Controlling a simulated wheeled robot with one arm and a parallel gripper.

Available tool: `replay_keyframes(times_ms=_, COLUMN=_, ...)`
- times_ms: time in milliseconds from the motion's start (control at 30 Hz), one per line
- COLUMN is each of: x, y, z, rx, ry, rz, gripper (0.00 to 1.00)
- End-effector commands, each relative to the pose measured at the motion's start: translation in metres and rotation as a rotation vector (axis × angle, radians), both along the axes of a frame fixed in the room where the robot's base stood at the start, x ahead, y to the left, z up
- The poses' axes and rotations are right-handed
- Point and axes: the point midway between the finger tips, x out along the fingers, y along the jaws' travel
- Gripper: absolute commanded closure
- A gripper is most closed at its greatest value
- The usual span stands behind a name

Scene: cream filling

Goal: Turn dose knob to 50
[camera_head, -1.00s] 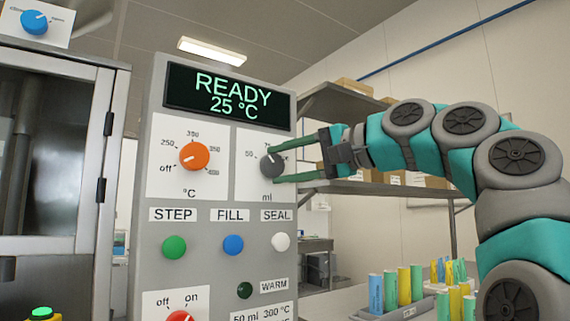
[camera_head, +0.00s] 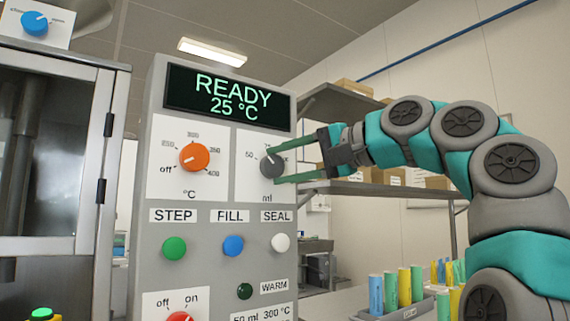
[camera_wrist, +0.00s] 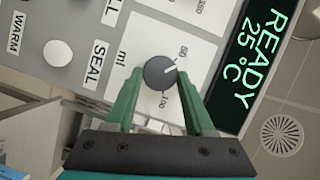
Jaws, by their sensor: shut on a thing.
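The dose knob (camera_head: 271,165) is a grey round knob on a white plate marked ml, on the right of the machine's front panel. My gripper (camera_head: 283,166) reaches it from the right with two green fingers, shut on the knob from either side. In the wrist view the knob (camera_wrist: 158,73) sits between the fingertips (camera_wrist: 160,76). Its white pointer line lies between the 50 and 100 marks, nearer the 50 mark. In the head view the 50 mark shows left of the knob; the 100 mark is not readable there.
The display (camera_head: 230,98) reads READY 25 °C. An orange temperature knob (camera_head: 194,157) is left of the dose knob. Green, blue and white buttons (camera_head: 281,242) sit below. A tray of coloured tubes (camera_head: 404,286) stands lower right; shelves with boxes are behind my arm.

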Motion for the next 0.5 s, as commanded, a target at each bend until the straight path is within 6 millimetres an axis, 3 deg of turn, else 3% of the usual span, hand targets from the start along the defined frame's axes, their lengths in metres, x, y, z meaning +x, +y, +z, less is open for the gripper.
replay_keyframes(times_ms=33, x=0.0003, y=0.0013, z=-0.0017, rx=-0.003, ry=0.004, rz=0.003, gripper=1.0)
replay_keyframes(times_ms=67, x=0.0003, y=0.0013, z=-0.0017, rx=-0.002, ry=0.003, rz=0.003, gripper=0.43)
replay_keyframes(times_ms=300, x=0.0001, y=0.0007, z=-0.0009, rx=-0.002, ry=0.001, rz=0.001, gripper=0.16)
replay_keyframes(times_ms=500, x=0.0, y=0.0003, z=-0.0005, rx=-0.001, ry=0.001, rz=0.001, gripper=0.16)
